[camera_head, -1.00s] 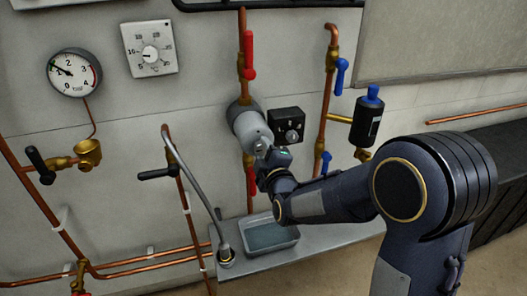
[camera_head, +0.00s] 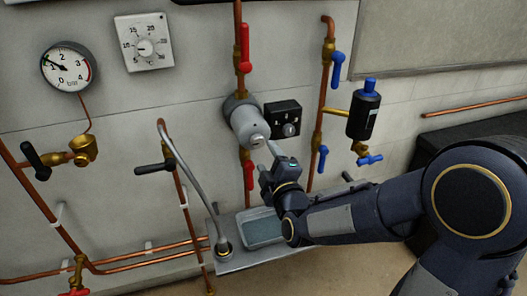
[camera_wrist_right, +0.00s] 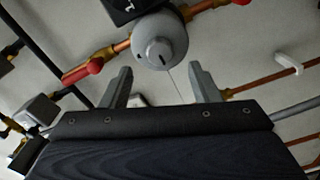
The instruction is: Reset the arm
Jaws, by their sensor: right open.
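My right arm reaches in from the right in the head view. Its gripper (camera_head: 273,154) is in front of and just below the grey cylindrical pump body (camera_head: 249,124) on the wall pipe. In the right wrist view the two fingers of the gripper (camera_wrist_right: 163,84) stand wide apart with nothing between them. The round grey end of the pump body (camera_wrist_right: 160,40) shows beyond the fingers, apart from them. My left gripper is not in view.
Red lever valves (camera_head: 245,48) sit above and below the pump. A black control box (camera_head: 283,118) and a blue-capped black canister (camera_head: 364,110) are to the right. A grey tray (camera_head: 264,232) and a curved hose (camera_head: 190,178) lie below and left. A gauge (camera_head: 68,67) hangs upper left.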

